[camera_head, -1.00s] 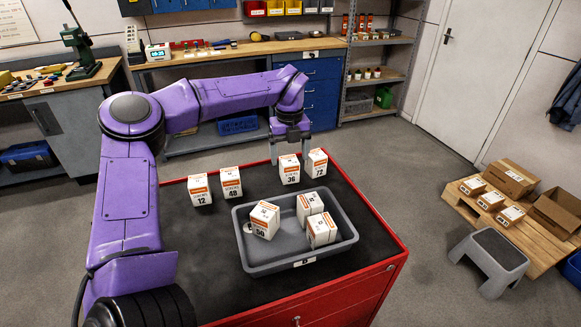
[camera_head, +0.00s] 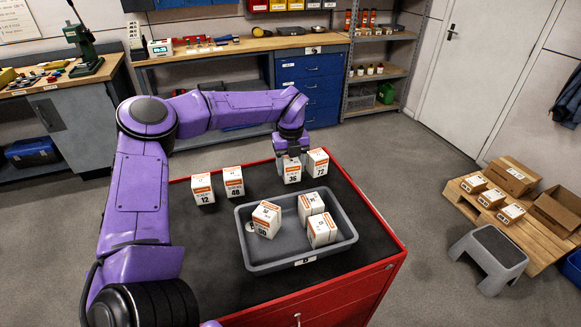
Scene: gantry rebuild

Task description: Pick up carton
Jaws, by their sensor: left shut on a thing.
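Several small white cartons with orange bands stand on the dark top of the red cabinet (camera_head: 372,240). My left gripper (camera_head: 291,158) points down at the carton marked 36 (camera_head: 292,175) and is shut on it, with the fingers at its upper part. The carton looks upright at about table height; I cannot tell whether it is lifted. The carton marked 72 (camera_head: 317,163) stands close on its right. The cartons marked 12 (camera_head: 202,190) and 48 (camera_head: 233,183) stand apart to the left. My right gripper is not in view.
A grey tray (camera_head: 262,262) in front holds a tilted carton marked 50 (camera_head: 265,220) and two more cartons (camera_head: 321,231). A workbench (camera_head: 240,50) stands behind. A pallet with boxes (camera_head: 540,232) and a grey step stool (camera_head: 487,262) are on the right.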

